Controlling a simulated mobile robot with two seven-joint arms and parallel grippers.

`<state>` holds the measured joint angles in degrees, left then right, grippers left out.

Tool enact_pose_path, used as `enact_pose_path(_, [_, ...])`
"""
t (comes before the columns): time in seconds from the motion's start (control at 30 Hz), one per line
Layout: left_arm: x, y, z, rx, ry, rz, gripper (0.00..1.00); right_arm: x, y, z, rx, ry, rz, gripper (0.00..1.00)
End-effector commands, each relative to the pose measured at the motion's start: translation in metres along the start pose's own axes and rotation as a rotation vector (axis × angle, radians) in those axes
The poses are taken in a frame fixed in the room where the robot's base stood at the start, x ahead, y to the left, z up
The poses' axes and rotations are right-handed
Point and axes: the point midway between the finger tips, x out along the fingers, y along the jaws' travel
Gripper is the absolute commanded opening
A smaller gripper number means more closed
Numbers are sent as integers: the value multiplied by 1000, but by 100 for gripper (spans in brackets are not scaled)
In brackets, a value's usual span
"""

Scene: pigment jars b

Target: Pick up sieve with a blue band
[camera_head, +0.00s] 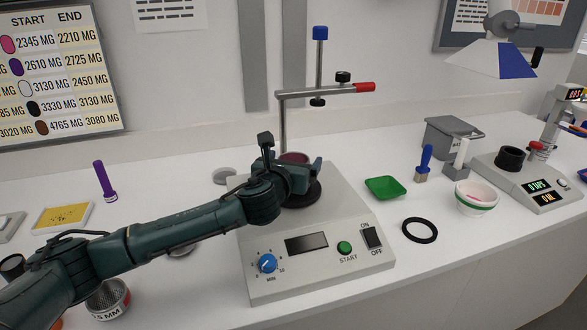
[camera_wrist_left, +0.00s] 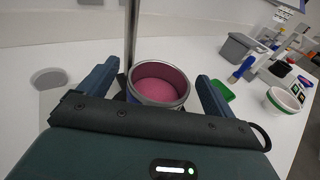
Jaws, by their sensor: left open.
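A round sieve (camera_wrist_left: 158,97) with a grey metal rim and pink material inside sits on the shaker machine, in front of its upright rod. A bluish band seems to show low on its outer wall in the left wrist view. In the head view the sieve (camera_head: 294,157) is mostly hidden by my gripper. My left gripper (camera_head: 291,168) is open, with one finger on each side of the sieve in the left wrist view (camera_wrist_left: 158,84). I cannot tell whether the fingers touch it. My right gripper is not in view.
The shaker (camera_head: 310,262) has a clamp arm with a red tip (camera_head: 364,87) above the sieve. Another sieve (camera_head: 108,299) with a red band stands at lower left. A green tray (camera_head: 385,187), black ring (camera_head: 419,230) and white bowl (camera_head: 476,198) lie to the right.

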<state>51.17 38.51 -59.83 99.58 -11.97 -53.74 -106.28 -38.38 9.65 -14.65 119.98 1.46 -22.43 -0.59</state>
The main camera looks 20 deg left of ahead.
Motion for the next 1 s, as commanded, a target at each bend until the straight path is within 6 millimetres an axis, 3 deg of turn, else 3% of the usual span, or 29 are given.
enact_pose_path(0.2, [24,0,1,0,0,1,90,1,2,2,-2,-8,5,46])
enact_pose_path(0.47, [26,0,0,0,0,-1,90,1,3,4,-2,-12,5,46])
enact_pose_path(1.0, [26,0,0,0,1,0,48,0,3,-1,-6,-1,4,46])
